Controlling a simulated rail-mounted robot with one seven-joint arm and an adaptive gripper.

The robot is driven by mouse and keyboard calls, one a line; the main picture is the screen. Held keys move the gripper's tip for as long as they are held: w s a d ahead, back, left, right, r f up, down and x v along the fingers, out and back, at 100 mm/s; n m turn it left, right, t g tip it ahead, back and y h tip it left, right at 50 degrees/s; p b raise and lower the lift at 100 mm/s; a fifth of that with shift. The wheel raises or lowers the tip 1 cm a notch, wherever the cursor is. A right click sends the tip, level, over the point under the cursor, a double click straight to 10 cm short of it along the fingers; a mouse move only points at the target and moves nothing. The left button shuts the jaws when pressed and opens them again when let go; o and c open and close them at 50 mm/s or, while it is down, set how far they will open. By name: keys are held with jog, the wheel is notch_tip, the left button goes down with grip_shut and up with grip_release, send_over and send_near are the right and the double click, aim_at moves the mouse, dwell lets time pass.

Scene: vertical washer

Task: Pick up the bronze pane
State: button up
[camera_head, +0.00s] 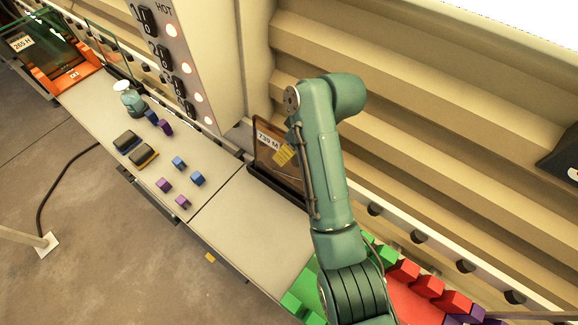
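A brown-tinted, see-through pane, which looks like the bronze pane (264,152), stands on edge in a dark holder (262,178) against the ribbed wall, just left of my arm. It carries a white label that reads about "739 M". A yellow striped patch (284,156) shows at its right side; I cannot tell what it belongs to. My green arm rises in front and covers the pane's right part. My gripper cannot be made out; it seems hidden behind the arm, so its contact with the pane cannot be judged.
An orange rack (80,80) with a pane labelled "265 H" stands far left. The table (215,165) bears small blue and purple blocks, two dark pads and a small teal device (132,102). A control panel (172,65) rises behind. Green and red blocks (405,270) lie lower right.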

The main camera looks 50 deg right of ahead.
jog(key=shift+f, duration=0.1)
grip_shut()
dwell(0.4)
